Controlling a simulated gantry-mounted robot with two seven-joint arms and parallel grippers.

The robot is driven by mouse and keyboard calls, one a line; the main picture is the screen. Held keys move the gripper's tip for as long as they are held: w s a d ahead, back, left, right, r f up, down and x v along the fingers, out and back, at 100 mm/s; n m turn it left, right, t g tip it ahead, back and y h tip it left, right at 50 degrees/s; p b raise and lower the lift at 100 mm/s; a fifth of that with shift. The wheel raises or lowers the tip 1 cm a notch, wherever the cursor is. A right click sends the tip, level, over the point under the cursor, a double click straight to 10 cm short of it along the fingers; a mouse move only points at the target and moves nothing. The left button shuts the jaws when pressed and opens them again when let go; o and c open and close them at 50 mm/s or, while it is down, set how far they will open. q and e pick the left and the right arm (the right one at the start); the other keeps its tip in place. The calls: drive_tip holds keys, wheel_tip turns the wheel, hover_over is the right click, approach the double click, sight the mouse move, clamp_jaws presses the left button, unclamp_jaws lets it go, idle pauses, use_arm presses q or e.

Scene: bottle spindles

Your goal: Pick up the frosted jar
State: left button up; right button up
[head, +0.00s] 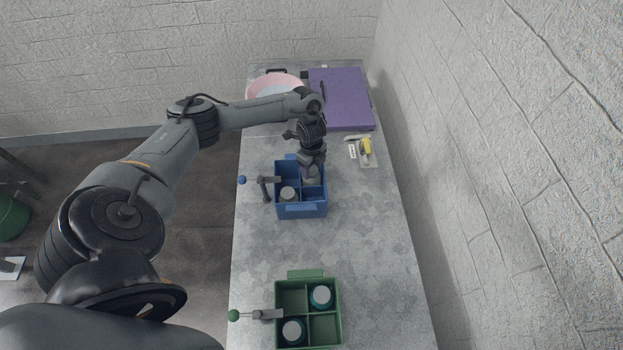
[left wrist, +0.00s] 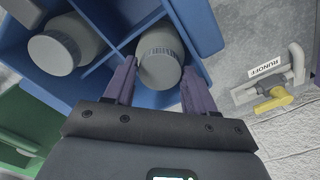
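A pale grey frosted-looking jar (head: 313,179) stands in a compartment of the blue crate (head: 302,211). In the left wrist view this jar (left wrist: 160,62) is between the two purple fingers of my left gripper (left wrist: 160,75). In the head view my left gripper (head: 312,164) points down over the crate. Its fingers are apart, one on each side of the jar's top; I cannot tell whether they touch it. A second pale jar (head: 289,194) stands in another compartment and shows in the left wrist view (left wrist: 62,48). My right gripper is not in view.
A green crate (head: 308,282) with two grey-lidded jars stands nearer on the table. A lever with a blue knob (head: 242,180) is beside the blue crate. A yellow-handled valve (head: 365,146), purple board (head: 342,98) and pink basin (head: 262,84) lie farther back. Table between crates is clear.

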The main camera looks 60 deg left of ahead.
use_arm(q)
clamp_jaws()
drive_tip(key=shift+r, duration=0.1)
